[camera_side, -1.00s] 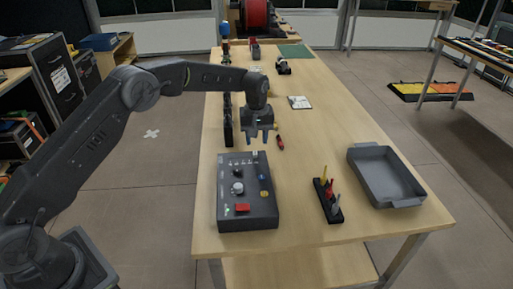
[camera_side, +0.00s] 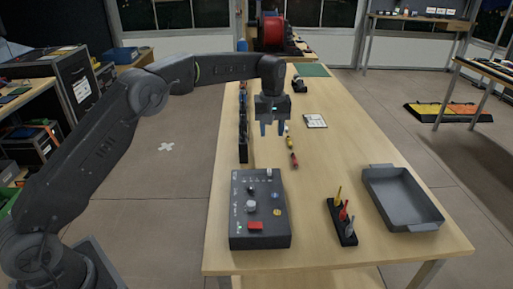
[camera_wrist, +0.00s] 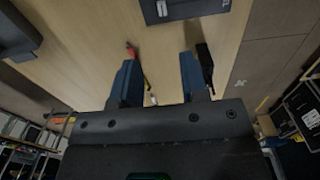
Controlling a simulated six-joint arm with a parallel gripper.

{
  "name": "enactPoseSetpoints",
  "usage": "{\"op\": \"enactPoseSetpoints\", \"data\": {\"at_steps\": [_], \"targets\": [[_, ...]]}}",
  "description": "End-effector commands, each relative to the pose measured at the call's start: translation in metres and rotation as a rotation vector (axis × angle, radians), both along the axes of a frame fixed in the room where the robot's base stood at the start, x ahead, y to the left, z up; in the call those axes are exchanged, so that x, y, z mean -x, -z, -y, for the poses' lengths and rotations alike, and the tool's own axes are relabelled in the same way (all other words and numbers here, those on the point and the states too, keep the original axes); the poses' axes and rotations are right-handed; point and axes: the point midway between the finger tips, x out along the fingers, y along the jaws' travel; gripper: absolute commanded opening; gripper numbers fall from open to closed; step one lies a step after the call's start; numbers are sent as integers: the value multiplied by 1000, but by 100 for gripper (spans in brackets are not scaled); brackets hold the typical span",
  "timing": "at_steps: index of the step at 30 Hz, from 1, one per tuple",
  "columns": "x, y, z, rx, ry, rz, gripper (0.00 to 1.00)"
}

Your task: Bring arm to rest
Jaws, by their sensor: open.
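My gripper (camera_side: 273,129) hangs above the wooden table (camera_side: 340,150), fingers pointing down, beyond the grey control box. It is open, with nothing between its two blue-grey fingers. In the wrist view my gripper (camera_wrist: 158,75) shows its fingers spread apart over the table top. My arm reaches in from the left, its forearm roughly level.
A grey control box (camera_side: 262,225) with knobs and a red button stands on the near left. A black holder (camera_side: 341,222) with several coloured tools and a grey tray (camera_side: 385,222) are to its right.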

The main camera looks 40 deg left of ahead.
Motion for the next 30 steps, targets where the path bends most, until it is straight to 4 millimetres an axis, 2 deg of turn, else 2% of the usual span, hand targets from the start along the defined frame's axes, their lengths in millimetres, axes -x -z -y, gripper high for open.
{"op": "enactPoseSetpoints", "data": {"at_steps": [5,9,15,18,22,26,30], "targets": [[29,-51,2,-4,83,61,40],[71,-94,4,-15,181,121,40],[143,-136,6,-40,321,209,40],[183,-146,7,-56,391,250,40],[236,-151,8,-83,480,306,40],[288,-144,9,-113,570,358,40],[337,-125,10,-150,657,407,40]]}}
